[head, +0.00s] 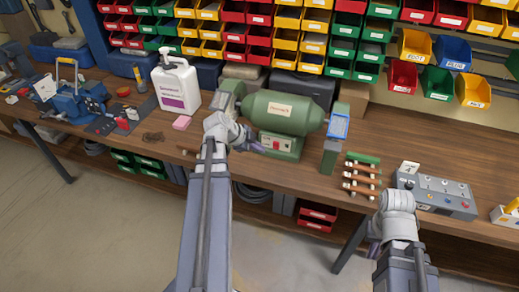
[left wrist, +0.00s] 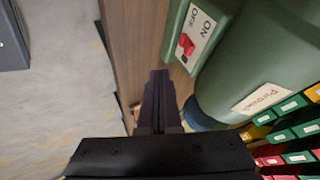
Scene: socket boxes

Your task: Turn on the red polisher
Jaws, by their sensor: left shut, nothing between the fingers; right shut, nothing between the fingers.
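A green bench machine with a rounded motor body (head: 283,112) stands on the wooden bench; no red-bodied polisher shows. It has a small white switch plate with a red switch (head: 276,144) on its front base. In the left wrist view the red switch (left wrist: 186,45) sits beside the words ON and OFF; its position is unclear. My left gripper (head: 262,149) is shut and empty, just left of the switch in the head view. Its shut fingers (left wrist: 159,95) appear close to the switch, apart from it in the picture. My right gripper (head: 374,248) is shut and empty at the bench's front, right of the machine.
A white jug (head: 177,86) and a pink block (head: 182,122) stand left of the machine. A rack of copper-coloured bars (head: 361,176) and a grey control box (head: 437,194) lie to the right. A blue vise (head: 80,100) is far left. Coloured bins line the back wall.

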